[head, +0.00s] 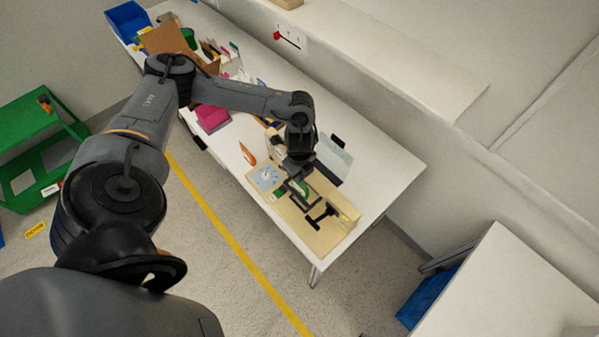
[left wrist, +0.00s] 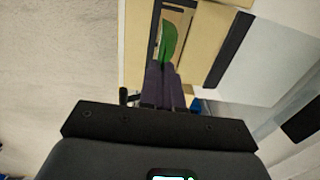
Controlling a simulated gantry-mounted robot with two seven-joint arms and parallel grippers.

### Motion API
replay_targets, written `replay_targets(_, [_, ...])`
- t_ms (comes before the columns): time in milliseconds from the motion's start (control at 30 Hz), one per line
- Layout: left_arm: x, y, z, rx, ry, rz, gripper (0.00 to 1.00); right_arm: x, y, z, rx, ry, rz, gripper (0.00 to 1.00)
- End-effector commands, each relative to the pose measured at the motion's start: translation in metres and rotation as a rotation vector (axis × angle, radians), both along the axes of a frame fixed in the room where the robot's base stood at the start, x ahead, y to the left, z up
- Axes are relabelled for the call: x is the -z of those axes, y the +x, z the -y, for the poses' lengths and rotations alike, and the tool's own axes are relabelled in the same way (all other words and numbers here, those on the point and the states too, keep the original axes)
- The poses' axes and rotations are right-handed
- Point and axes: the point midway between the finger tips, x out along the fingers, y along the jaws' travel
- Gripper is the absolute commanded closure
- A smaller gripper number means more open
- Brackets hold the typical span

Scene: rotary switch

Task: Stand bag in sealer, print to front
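The sealer is a beige, box-like machine (head: 322,236) at the near end of the white table, with a black T-shaped part on top and a blue-grey dial panel at its left. My left gripper (head: 300,184) is over it, pointing down. In the left wrist view its two dark fingers (left wrist: 165,68) are close together on a thin green bag (left wrist: 168,42). The bag's green part juts past the fingertips, over a slot in the sealer; it also shows in the head view (head: 303,189). I cannot tell whether it touches the slot, nor which way its print faces. My right gripper is out of view.
A pale grey panel (head: 335,155) stands behind the sealer. An orange item (head: 247,153) and a magenta box (head: 212,118) are farther left on the table (head: 385,172). A cardboard box and blue bin crowd the far end. The table's right end is clear.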

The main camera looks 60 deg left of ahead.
Motion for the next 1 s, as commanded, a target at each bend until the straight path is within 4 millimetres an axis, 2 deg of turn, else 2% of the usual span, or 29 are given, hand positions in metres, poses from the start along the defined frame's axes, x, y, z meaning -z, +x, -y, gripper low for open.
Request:
replay_targets(600, [0.045,0.000,0.000,0.000,0.000,0.000,1.00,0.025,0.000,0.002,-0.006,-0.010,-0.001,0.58])
replay_targets(1000, [0.062,0.000,0.000,0.000,-0.001,0.000,1.00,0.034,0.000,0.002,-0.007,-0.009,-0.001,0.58])
